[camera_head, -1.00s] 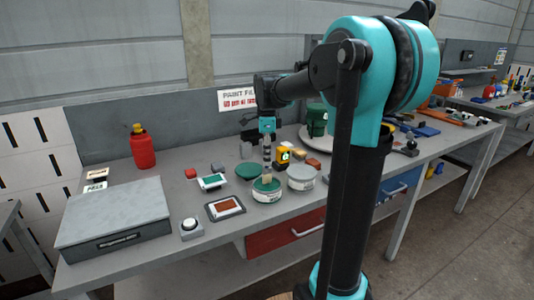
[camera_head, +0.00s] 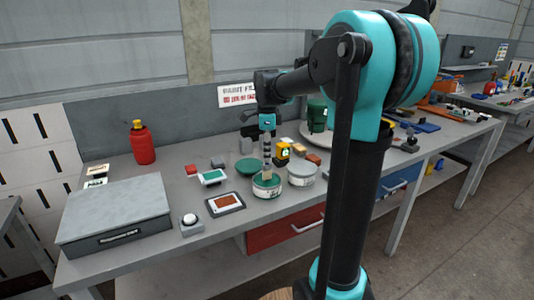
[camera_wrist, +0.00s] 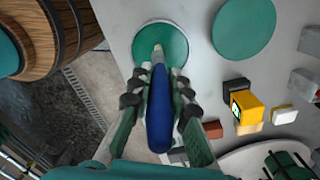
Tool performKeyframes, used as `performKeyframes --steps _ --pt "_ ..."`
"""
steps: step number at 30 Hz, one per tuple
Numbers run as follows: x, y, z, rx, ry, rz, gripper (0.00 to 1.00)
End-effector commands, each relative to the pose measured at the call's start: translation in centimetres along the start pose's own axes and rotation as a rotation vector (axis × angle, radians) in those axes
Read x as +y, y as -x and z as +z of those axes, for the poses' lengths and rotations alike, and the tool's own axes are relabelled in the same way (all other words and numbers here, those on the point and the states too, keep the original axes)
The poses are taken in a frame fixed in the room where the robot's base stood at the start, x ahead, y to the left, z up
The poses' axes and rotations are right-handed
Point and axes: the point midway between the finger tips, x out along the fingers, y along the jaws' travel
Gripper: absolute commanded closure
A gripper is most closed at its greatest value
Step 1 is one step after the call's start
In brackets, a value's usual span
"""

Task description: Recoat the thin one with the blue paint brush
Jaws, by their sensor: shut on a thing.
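My gripper (camera_head: 267,152) is shut on the blue paint brush (camera_wrist: 160,108), which points down with its handle between the fingers. The brush tip is at the open can of green paint (camera_head: 267,191), which also shows in the wrist view (camera_wrist: 172,40). I cannot tell how deep the bristles are in the paint. A dark green cylinder (camera_head: 317,114) stands on a round pale plate (camera_head: 322,139) behind my arm; part of it shows in the wrist view (camera_wrist: 287,165). I cannot tell which thing is the thin one.
A green disc (camera_head: 250,167) lies behind the can, and a pale grey can (camera_head: 301,176) stands to its right. A yellow device (camera_head: 284,152) and small blocks are close by. A red bottle (camera_head: 142,144) and a grey case (camera_head: 115,217) stand left on the bench.

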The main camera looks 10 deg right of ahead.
Motion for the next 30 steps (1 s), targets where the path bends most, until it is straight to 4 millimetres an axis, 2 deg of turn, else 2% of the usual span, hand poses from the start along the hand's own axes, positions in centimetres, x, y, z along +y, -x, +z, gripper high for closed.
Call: performKeyframes --steps 30 --pt "-0.01 -0.78 0.00 0.000 0.000 0.000 1.00"
